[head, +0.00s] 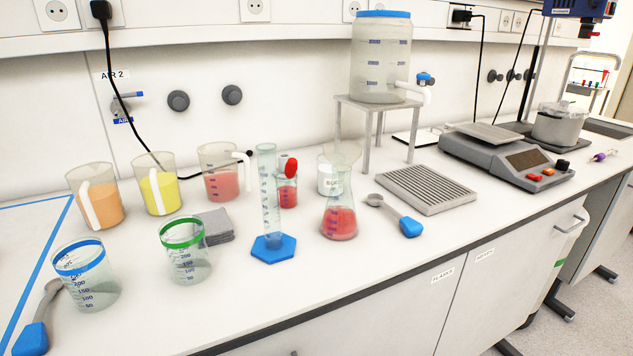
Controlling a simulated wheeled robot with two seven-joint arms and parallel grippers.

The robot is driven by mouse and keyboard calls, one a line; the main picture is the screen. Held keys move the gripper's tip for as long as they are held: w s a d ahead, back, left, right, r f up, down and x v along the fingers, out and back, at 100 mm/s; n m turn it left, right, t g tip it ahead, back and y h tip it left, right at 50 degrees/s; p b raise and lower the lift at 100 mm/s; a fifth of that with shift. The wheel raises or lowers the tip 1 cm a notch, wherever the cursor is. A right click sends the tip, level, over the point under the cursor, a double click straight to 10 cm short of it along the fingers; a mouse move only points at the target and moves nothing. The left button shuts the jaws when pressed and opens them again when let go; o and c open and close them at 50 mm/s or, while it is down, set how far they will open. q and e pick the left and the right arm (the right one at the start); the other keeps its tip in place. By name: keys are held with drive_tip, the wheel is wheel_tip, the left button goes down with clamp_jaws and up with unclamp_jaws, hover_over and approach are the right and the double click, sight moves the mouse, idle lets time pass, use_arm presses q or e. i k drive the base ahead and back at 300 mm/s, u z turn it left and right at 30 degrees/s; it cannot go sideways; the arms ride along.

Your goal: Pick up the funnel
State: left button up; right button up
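A clear, see-through funnel (341,153) appears to sit mouth up in the neck of a conical flask (339,222). The flask stands upright on the white bench and holds red liquid at its bottom. The funnel's stem is hard to make out against the flask neck and the white labelled container (324,181) behind it. Neither of my grippers shows in the head view.
A measuring cylinder (268,205) on a blue base stands left of the flask, by a small red-liquid vessel (287,192). A blue-handled scoop (409,226) lies to the right, before a grey ridged tray (425,188). The bench front (330,265) is clear.

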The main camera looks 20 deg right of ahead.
sight(342, 154)
drive_tip(key=k, duration=0.3)
drive_tip(key=u, duration=3.6)
drive_tip(key=k, duration=2)
drive_tip(key=z, duration=1.55)
